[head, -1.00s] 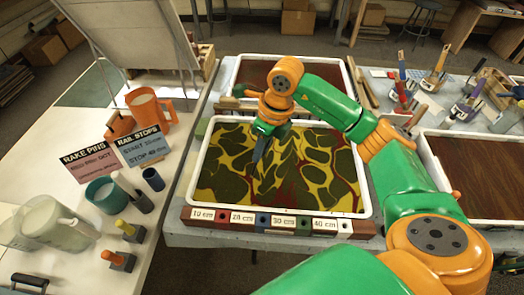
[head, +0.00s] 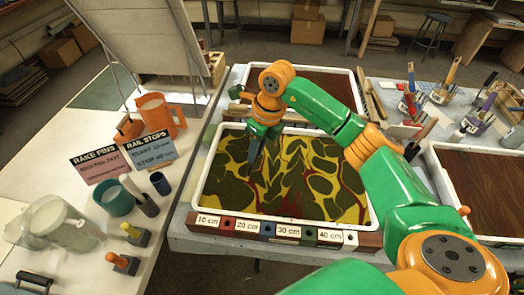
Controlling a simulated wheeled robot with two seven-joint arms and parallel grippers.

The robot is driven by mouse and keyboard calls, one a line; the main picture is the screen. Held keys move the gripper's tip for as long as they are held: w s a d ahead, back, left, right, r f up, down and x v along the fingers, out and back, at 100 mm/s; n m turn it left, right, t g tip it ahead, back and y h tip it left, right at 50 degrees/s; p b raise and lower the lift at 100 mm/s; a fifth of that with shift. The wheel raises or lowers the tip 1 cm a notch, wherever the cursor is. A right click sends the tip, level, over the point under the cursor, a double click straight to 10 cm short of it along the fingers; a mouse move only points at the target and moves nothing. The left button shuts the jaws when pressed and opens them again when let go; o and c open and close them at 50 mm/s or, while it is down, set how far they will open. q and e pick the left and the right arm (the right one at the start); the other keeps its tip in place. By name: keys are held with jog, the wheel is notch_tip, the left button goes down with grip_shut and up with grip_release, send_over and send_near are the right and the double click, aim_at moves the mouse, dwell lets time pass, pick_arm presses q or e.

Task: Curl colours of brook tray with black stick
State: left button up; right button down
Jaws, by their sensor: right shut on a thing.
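The marbling tray (head: 203,178) in the middle has a white rim and holds a pattern of dark olive patches, yellow veins and red streaks. No name shows on it, so I cannot tell from the picture that it is the brook tray. My right gripper (head: 258,133) is over its back left part, pointing down. It is shut on the dark, narrow black stick (head: 254,152), whose tip slants down to the coloured surface. Whether the tip touches the surface is hard to tell. The gripper hides the stick's upper part. My left gripper is out of view.
A rail marked 10 to 40 cm (head: 287,232) runs along the tray's front. Brown-filled trays stand behind and at the right (head: 433,160). Brushes and jars (head: 412,100) crowd the back right. Signs (head: 100,164), cups and a jug (head: 57,222) stand on the left table.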

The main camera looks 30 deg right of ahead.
jog(key=shift+a, duration=0.1)
jog(key=shift+w+a, duration=0.2)
jog(key=shift+a, duration=0.3)
jog(key=shift+w+a, duration=0.2)
jog(key=shift+a, duration=0.25)
jog(key=shift+s+a, duration=0.25)
jog(key=shift+a, duration=0.75)
